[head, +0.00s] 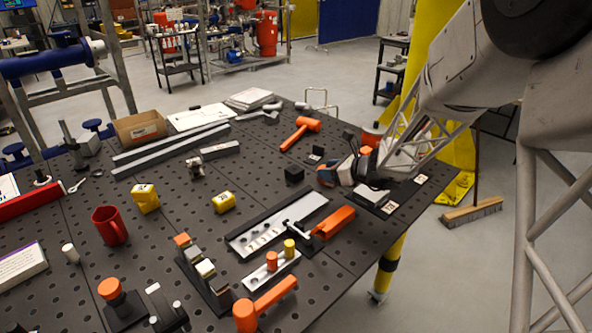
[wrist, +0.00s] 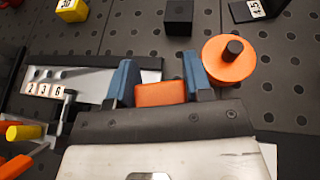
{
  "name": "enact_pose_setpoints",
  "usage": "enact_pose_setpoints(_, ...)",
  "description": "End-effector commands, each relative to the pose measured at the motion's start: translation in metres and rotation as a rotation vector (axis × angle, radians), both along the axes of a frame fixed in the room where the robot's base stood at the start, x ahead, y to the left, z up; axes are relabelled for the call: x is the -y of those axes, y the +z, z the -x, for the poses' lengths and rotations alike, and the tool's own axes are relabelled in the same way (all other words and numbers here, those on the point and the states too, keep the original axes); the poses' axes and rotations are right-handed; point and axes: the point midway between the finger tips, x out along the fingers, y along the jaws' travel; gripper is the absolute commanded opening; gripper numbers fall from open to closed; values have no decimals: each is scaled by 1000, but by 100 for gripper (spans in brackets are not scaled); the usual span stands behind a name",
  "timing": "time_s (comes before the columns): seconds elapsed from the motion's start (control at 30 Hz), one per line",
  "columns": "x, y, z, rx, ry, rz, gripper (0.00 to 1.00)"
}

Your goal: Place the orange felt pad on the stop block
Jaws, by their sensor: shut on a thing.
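My gripper (wrist: 161,88) has blue fingers and is shut on the orange felt pad (wrist: 161,92), a small rectangular orange piece between the fingertips in the wrist view. In the head view my gripper (head: 338,170) is low over the right part of the black table; the pad is hard to make out there. A plain black cube (head: 294,174), which looks like the stop block, stands left of the gripper with a bare top. It shows in the wrist view (wrist: 179,16) ahead of the fingers, apart from the pad.
An orange disc with a black peg (wrist: 229,60) is close to the right finger. A labelled black block (wrist: 258,9) stands beyond it. A metal rail with number tiles (head: 280,222) and an orange-handled clamp (head: 333,222) lie nearby. An orange mallet (head: 300,131) lies farther back.

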Motion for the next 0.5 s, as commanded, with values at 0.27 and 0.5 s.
enact_pose_setpoints(0.27, -60, 16, 27, 0, 138, 2, 23)
enact_pose_setpoints(0.5, -82, 20, 39, -3, 191, 3, 23)
